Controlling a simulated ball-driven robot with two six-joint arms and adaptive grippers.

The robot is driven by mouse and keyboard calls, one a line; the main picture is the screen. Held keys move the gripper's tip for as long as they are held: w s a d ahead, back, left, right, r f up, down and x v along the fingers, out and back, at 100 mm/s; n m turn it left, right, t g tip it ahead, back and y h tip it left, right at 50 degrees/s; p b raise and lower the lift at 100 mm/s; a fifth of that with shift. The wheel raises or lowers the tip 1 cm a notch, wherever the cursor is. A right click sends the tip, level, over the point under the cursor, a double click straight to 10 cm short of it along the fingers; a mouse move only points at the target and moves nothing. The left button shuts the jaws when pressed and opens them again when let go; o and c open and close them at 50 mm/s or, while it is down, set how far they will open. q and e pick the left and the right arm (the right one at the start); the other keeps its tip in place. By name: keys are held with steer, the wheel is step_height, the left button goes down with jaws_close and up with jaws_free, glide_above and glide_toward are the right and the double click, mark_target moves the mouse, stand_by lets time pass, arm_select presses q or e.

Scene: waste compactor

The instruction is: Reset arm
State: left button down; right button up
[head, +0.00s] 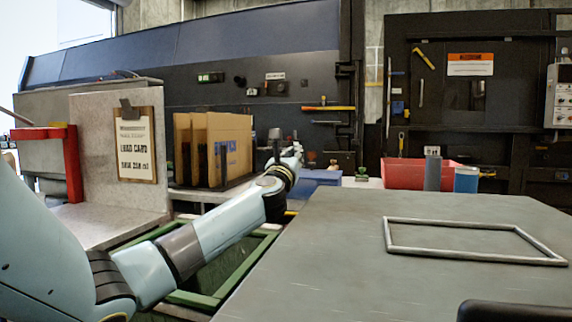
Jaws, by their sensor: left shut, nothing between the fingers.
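My left arm comes in from the lower left and stretches forward over the green-framed opening. Its gripper (277,142) is at the far end, small, upright and partly hidden by my wrist. The gripper looks shut with nothing held. It is in front of the dark machine wall, just right of the brown cardboard sheets (215,147) and apart from the grey table on the right. My right gripper is not in view.
A grey table (330,250) with a raised metal frame (480,255) fills the right. A red bin (405,174) and a blue can (466,180) stand beyond it. A clipboard (135,148) hangs on a grey panel at left. A green frame (195,299) lies below my arm.

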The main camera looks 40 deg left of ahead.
arm_select(q)
steer(key=v, duration=0.6)
steer(key=shift+s+d+f, duration=0.2)
steer(key=shift+s+d, duration=0.05)
steer(key=shift+r+p, duration=0.1)
steer(key=shift+p, duration=0.2)
